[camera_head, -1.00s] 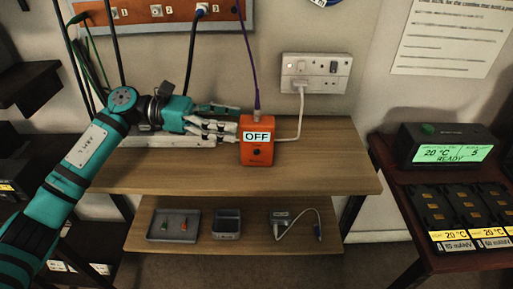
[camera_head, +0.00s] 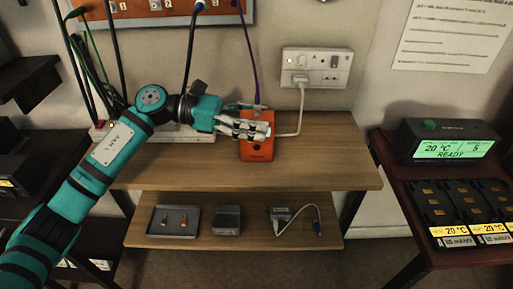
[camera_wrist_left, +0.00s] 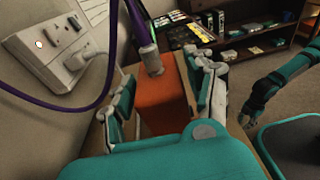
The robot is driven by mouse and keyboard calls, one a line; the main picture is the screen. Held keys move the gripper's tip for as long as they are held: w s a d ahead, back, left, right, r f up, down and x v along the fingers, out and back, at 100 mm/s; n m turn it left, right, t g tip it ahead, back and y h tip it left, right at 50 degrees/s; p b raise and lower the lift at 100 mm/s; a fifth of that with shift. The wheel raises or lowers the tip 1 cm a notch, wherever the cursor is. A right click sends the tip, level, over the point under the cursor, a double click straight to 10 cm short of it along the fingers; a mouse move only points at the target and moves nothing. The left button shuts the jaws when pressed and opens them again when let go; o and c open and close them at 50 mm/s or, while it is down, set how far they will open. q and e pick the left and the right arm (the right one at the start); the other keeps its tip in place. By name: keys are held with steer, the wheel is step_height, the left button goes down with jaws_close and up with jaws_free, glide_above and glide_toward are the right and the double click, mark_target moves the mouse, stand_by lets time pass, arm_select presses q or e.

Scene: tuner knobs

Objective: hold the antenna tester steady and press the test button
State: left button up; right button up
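The orange antenna tester (camera_head: 258,150) stands upright near the front of the wooden shelf, with a purple cable rising from its top. My left gripper (camera_head: 245,122) reaches it from the left, its fingers on the front and back sides. The front fingers cover the display. In the left wrist view the tester (camera_wrist_left: 166,105) is between the open left fingers (camera_wrist_left: 165,100); a narrow gap seems to show on the left side. The test button is too small to make out. Part of my right arm (camera_wrist_left: 285,80) shows at the right of that view; its finger state is unclear.
A wall socket (camera_head: 316,68) with a white plug is behind the shelf. A tray (camera_head: 173,220), a grey box (camera_head: 227,219) and a small adapter (camera_head: 281,214) lie on the lower shelf. A green-lit display unit (camera_head: 447,142) stands at right.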

arm_select(q)
steer(key=c, duration=1.1)
arm_select(e)
steer(key=shift+c, duration=0.3)
arm_select(q)
steer(key=shift+o, duration=0.2)
arm_select(e)
jaws_close()
